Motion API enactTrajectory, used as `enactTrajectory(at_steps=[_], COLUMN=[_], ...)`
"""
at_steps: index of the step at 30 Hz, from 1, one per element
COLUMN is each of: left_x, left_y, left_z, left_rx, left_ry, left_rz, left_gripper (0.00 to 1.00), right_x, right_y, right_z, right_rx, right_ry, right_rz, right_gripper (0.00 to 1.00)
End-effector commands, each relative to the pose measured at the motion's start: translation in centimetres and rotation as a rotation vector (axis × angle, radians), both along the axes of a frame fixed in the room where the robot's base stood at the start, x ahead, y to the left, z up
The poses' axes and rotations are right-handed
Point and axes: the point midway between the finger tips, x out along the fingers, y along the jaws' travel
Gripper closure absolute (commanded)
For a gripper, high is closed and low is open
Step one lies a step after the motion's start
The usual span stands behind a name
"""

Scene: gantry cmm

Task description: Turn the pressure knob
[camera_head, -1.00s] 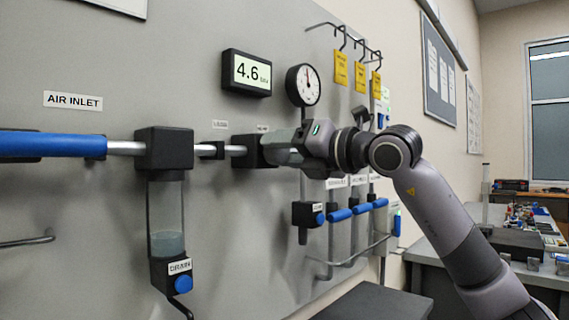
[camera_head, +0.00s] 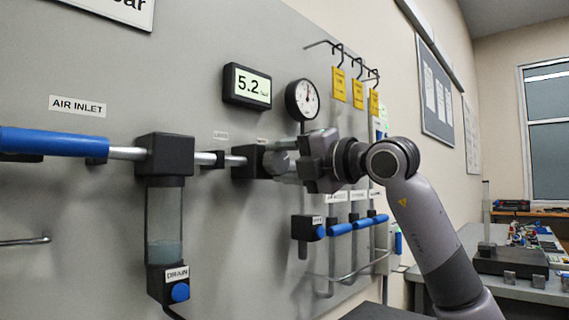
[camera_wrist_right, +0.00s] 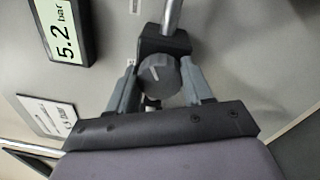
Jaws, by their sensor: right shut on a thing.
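The round grey pressure knob (camera_head: 276,162) sticks out from a black regulator block (camera_head: 247,161) on the pipe. In the right wrist view the knob (camera_wrist_right: 158,76) faces me, with a pale pointer line on its face. My right gripper (camera_head: 288,165) is at the knob, one finger on each side, shut on it. The digital display (camera_head: 247,86) reads 5.2, and in the right wrist view the display (camera_wrist_right: 64,32) reads 5.2 bar. A round dial gauge (camera_head: 302,100) hangs to the right of the display. My left gripper is not in view.
A black filter block (camera_head: 164,155) with a clear bowl and a blue drain button (camera_head: 180,292) is left of the regulator. Blue-handled valves (camera_head: 340,229) sit below my right arm. Yellow tags (camera_head: 357,93) hang above. A bench (camera_head: 510,285) stands at the right.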

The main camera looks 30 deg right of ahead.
Motion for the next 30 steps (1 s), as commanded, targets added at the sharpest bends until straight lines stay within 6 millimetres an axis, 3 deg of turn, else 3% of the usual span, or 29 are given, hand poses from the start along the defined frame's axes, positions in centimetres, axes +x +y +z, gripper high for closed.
enactTrajectory(at_steps=[12,13,15,24,30], left_x=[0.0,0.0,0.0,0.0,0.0], left_y=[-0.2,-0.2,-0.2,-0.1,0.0], left_z=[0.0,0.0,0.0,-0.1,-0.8], left_rx=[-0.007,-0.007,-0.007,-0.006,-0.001], left_ry=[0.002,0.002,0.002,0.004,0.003], left_rz=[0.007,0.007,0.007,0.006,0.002], left_gripper=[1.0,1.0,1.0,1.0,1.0], right_x=[0.0,0.0,0.0,-0.2,-2.5], right_y=[-0.1,-0.1,-0.1,-0.1,-1.1], right_z=[0.2,0.2,0.2,0.1,-0.2], right_rx=[0.007,0.007,0.007,0.005,0.004], right_ry=[-0.003,-0.003,-0.003,-0.001,-0.004], right_rz=[-0.002,-0.002,-0.002,-0.002,-0.003], right_gripper=[0.8,0.4,0.25,0.25,0.25])
